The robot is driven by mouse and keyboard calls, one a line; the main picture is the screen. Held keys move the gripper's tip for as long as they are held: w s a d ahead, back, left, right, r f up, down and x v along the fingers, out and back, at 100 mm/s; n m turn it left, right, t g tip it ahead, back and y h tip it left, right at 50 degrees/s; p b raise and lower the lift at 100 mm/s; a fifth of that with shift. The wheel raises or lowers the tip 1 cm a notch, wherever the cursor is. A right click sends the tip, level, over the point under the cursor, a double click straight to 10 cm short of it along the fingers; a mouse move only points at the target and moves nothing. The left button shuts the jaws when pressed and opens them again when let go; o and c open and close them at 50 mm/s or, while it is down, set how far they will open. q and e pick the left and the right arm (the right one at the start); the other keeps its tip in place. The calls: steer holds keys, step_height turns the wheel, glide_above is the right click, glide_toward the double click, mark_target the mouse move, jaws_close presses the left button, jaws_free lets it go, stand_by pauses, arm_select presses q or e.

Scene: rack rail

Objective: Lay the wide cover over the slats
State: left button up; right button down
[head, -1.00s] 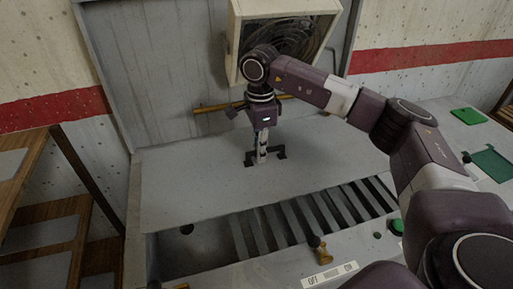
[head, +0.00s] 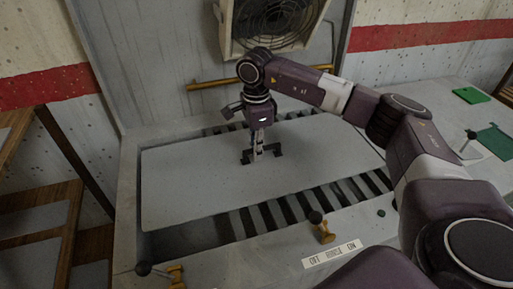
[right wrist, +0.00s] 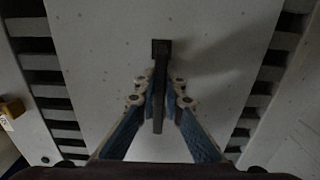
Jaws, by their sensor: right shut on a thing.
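The wide cover (head: 190,185) is a flat grey panel with a dark bar handle (head: 277,150) in its middle. My right gripper (head: 258,158) is shut on this handle. In the right wrist view the blue-padded fingers (right wrist: 160,100) close on both sides of the handle (right wrist: 160,58), with the cover (right wrist: 110,40) beneath. The slats (head: 265,215) show along the cover's near edge, and a few show past its far edge. In the right wrist view slats (right wrist: 45,75) show on both sides of the cover. My left gripper is not in view.
Brass levers with dark knobs (head: 326,232) and (head: 175,276) stand on the front ledge, near a label plate (head: 332,254). A fan (head: 268,22) and a brass rail (head: 215,84) are on the back wall. Green pieces (head: 471,95) lie at the right. Wooden shelves (head: 40,220) stand at the left.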

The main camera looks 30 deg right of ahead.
stand_by(0.3)
steer(key=shift+f, duration=0.25)
steer(key=c, duration=2)
jaws_free()
steer(key=shift+o, duration=0.2)
step_height(320, 180, up, 12)
